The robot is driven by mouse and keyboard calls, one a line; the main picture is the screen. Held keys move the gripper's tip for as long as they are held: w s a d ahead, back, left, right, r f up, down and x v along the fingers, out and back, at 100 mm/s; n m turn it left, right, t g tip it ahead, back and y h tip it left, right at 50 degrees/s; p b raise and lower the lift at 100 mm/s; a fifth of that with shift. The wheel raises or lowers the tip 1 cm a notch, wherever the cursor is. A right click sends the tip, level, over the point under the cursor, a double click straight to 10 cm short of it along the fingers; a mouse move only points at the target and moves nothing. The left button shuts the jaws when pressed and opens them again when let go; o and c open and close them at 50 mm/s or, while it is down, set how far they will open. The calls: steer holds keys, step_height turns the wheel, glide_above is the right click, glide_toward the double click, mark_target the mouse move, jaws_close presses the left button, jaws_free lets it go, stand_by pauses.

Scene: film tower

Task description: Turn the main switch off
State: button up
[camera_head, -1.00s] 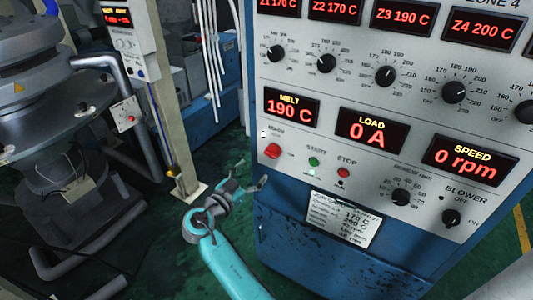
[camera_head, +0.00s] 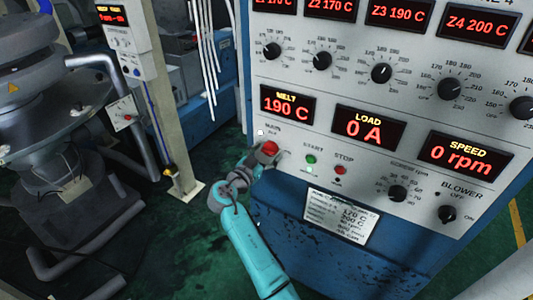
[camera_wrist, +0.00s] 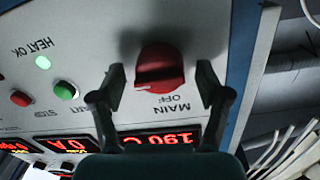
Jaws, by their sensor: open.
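The main switch (camera_head: 268,148) is a red rotary knob at the lower left of the grey control panel (camera_head: 400,100). In the wrist view the red knob (camera_wrist: 160,68) sits in the middle, upside down, with the labels MAIN and OFF beside it. A white pointer mark shows on the knob's edge, away from the OFF label. My gripper (camera_wrist: 160,82) is open, with one finger on each side of the knob; I cannot tell whether they touch it. In the head view my gripper (camera_head: 262,158) is at the knob and its fingers are hard to make out.
Green START (camera_head: 311,159) and red STOP (camera_head: 340,170) buttons are right of the knob. A beige post (camera_head: 165,110) stands to the left of the panel. The floor between them is open.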

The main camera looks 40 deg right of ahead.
steer(key=c, duration=1.1)
steer(key=shift+c, duration=0.2)
steer(key=shift+n, duration=0.3)
steer(key=n, duration=1.3)
steer(key=shift+n, duration=0.4)
steer(key=shift+n+t, duration=0.3)
steer(key=shift+n, duration=1.8)
steer(key=shift+s+f, duration=0.1)
